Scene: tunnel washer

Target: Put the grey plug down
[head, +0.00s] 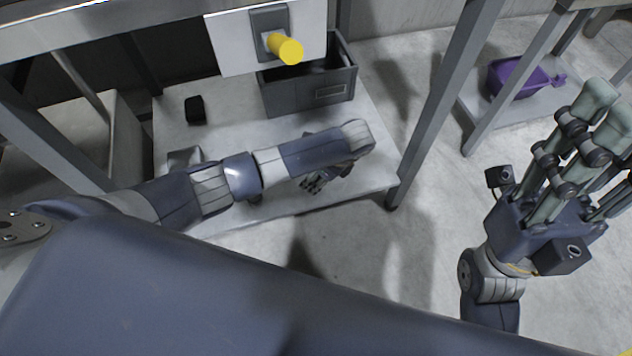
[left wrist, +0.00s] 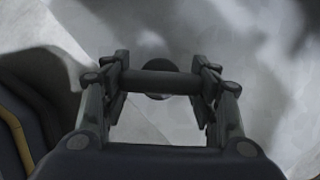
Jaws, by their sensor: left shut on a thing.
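My left gripper (head: 316,182) reaches down past the front part of a pale low shelf (head: 235,138) in the head view. In the left wrist view the left gripper (left wrist: 163,88) is shut on the grey plug (left wrist: 160,83). The plug shows as a dark bar across the fingers with a rounded part behind it. In the head view I cannot make the plug out; the hand and forearm cover that spot. I cannot tell whether the plug touches a surface. My right gripper (head: 592,125) points up at the right edge, and its finger gap is unclear.
A dark grey bin (head: 310,92) stands at the back of the shelf, below a white panel with a yellow knob (head: 286,49). A small black block (head: 195,109) sits on the shelf's left. Metal legs (head: 437,105) rise at right. A purple tub (head: 520,80) lies beyond.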

